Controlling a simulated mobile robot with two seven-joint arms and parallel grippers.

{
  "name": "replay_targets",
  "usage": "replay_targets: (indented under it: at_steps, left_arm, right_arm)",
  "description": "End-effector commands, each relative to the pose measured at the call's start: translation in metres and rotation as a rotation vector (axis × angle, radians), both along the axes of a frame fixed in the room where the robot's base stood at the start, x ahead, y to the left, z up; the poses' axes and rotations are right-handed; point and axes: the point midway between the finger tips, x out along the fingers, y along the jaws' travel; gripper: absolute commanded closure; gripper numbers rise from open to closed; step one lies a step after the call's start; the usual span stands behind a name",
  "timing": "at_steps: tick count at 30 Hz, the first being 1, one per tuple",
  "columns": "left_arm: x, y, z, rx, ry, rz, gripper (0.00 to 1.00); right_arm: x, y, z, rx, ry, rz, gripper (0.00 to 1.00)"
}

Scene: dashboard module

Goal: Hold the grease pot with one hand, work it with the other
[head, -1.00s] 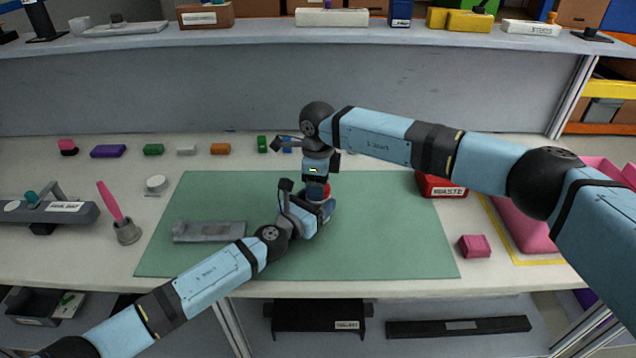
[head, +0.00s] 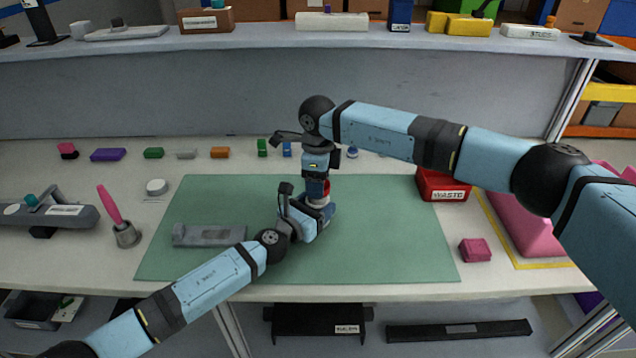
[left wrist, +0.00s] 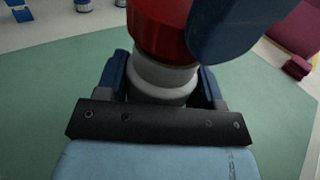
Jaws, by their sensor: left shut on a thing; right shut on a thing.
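The grease pot has a pale grey-white body (left wrist: 162,78) and a red top (left wrist: 160,30). In the head view it stands over the green mat (head: 390,235), its red top (head: 326,187) and pale body (head: 319,203) partly hidden by my grippers. My left gripper (head: 318,208) is shut on the body, with a finger on each side in the left wrist view. My right gripper (head: 317,188) comes down from above and is shut on the red top; its blue finger (left wrist: 230,25) shows in the left wrist view. I cannot tell whether the top is apart from the body.
A grey tray-like part (head: 208,235) lies on the mat's left. A red waste bin (head: 443,187) and a pink block (head: 474,250) are at right. A pink-handled brush (head: 110,203) stands in a holder at left. Small coloured blocks line the back.

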Motion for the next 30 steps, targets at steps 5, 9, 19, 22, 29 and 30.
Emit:
replay_targets:
  at_steps: [5, 9, 19, 22, 29, 30]
  left_arm:
    - [0.000, 0.000, 0.000, 0.000, 0.000, 0.000, 1.00]
    - [0.000, 0.000, 0.000, 0.000, 0.000, 0.000, 1.00]
    - [0.000, 0.000, 0.000, 0.000, 0.000, 0.000, 1.00]
    - [0.000, 0.000, 0.000, 0.000, 0.000, 0.000, 1.00]
    - [0.000, 0.000, 0.000, 0.000, 0.000, 0.000, 1.00]
    - [0.000, 0.000, 0.000, 0.000, 0.000, 0.000, 0.29]
  right_arm:
    - [0.000, 0.000, 0.001, 0.000, 0.000, 0.000, 0.70]
    - [0.000, 0.000, 0.001, 0.000, 0.000, 0.000, 0.70]
    - [0.000, 0.000, 0.030, 0.001, -0.002, 0.001, 0.70]
    - [0.000, 0.000, 0.039, 0.001, -0.001, 0.001, 0.70]
    - [0.000, 0.000, 0.041, 0.000, 0.000, 0.001, 0.70]
    - [0.000, 0.000, 0.041, 0.000, 0.000, 0.001, 0.70]
